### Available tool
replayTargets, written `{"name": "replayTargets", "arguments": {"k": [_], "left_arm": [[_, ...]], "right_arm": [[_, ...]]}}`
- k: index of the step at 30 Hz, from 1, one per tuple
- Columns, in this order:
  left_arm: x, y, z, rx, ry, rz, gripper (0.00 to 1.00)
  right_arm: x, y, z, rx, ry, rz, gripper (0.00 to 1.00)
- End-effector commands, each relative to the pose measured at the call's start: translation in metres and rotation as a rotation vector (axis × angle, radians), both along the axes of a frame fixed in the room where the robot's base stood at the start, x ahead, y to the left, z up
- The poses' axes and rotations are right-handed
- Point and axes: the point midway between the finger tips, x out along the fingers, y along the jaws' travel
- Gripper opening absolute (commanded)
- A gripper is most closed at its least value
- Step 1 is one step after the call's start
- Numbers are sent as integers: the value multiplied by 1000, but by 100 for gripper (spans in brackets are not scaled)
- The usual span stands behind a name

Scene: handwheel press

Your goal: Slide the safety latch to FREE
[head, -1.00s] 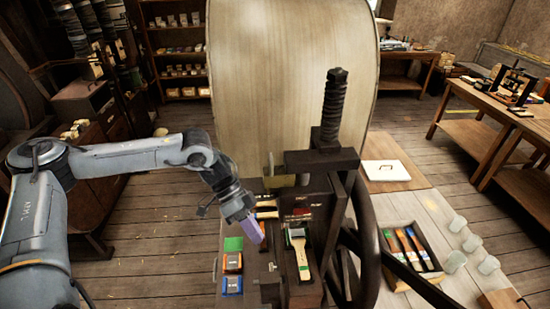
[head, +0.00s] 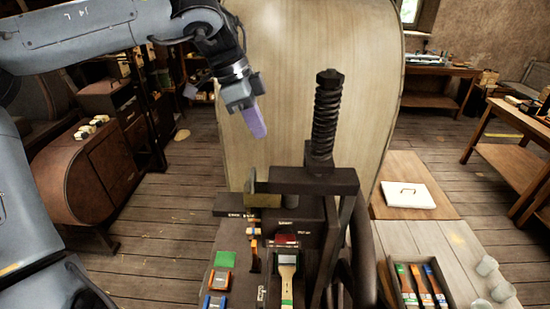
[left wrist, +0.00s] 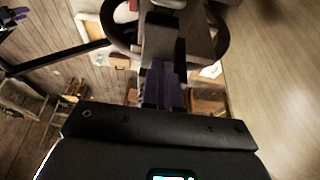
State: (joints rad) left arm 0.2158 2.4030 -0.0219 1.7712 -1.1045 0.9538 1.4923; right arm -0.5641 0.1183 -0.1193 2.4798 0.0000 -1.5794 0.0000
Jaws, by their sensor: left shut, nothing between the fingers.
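The press (head: 310,180) stands in the middle of the head view, with a dark frame and a ribbed upright screw. A small orange-and-white tab (head: 254,232) on the left of its front may be the safety latch; lettering beside it is too small to read. My left gripper (head: 256,122) is shut and empty, its purple fingers raised well above the tab, in front of the pale curved panel. In the left wrist view its fingers (left wrist: 163,85) are together, with the press's dark parts beyond. A small purplish form at that view's top left may be my right gripper.
A brush (head: 286,275) lies at the press's front, with green, orange and blue blocks to its left. A tray of brushes (head: 447,303) and clear cups (head: 487,266) are at right. The large pale panel (head: 290,60) rises behind the press.

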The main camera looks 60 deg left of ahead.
Motion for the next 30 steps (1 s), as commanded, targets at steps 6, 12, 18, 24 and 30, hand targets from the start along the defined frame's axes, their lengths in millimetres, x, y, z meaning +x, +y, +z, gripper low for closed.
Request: {"name": "replayTargets", "arguments": {"k": [6,12,18,24,30], "left_arm": [[0,0,1,3,-3,0,0],[0,0,1,3,-2,0,0],[2,-1,-7,3,0,-1,0],[10,-6,-31,1,0,-3,0],[21,-14,-68,1,2,-2,0]], "right_arm": [[-9,1,-6,3,23,-2,43],[-9,1,-6,3,24,-2,43],[-8,1,-4,2,20,0,43],[-7,0,-2,-3,18,3,43],[-7,-1,2,-6,16,6,43]]}}
